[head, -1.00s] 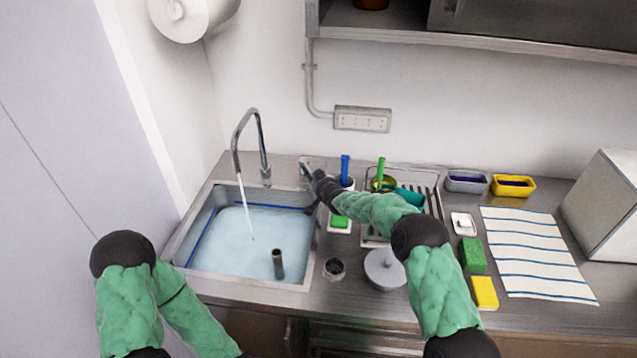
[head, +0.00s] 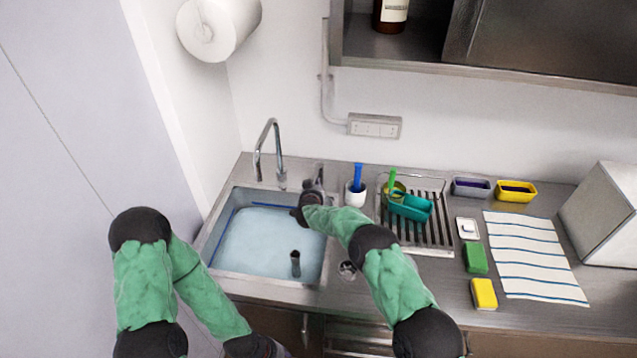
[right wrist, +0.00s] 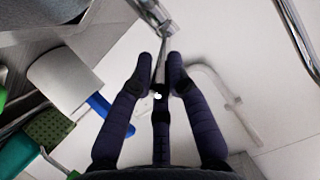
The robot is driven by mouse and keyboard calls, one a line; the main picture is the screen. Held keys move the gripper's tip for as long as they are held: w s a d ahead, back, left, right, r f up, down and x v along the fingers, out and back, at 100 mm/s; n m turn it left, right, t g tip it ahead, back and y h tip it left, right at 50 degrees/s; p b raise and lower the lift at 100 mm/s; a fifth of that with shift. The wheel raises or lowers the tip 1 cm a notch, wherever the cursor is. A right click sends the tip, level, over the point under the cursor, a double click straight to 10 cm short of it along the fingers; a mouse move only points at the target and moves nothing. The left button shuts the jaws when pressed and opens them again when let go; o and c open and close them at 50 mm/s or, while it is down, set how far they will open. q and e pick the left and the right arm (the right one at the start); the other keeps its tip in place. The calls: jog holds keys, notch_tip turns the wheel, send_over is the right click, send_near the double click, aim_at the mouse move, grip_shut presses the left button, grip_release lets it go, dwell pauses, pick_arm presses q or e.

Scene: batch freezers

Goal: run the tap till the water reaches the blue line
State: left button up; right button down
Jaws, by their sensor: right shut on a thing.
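The sink basin (head: 213,268) holds pale blue water (head: 262,238). A blue line (head: 222,236) runs along its inner left and back walls, and the water surface lies close below it. The curved steel tap (head: 258,155) stands behind the basin, with no stream visible from its spout. My right gripper (head: 315,185) is at the tap lever (head: 319,171), right of the spout. In the right wrist view, its dark fingers (right wrist: 159,80) are closed around the metal lever (right wrist: 164,48).
A dark upright pipe (head: 295,264) stands in the basin.

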jog(key=shift+s+a+f, duration=0.15)
jog(key=shift+a+f, duration=0.25)
jog(key=shift+a, duration=0.1)
jog(key=shift+h, duration=0.3)
jog(key=c, duration=1.3)
grip_release()
jog(key=shift+o, duration=0.2)
jog(key=shift+a+r, duration=0.15)
jog(key=shift+r+m, duration=0.15)
jog(key=shift+m, duration=0.15)
jog(key=shift+s+r, duration=0.25)
jog(key=shift+s, duration=0.1)
jog(key=v, duration=1)
jog(key=shift+s, duration=0.4)
jog(key=shift+r, duration=0.15)
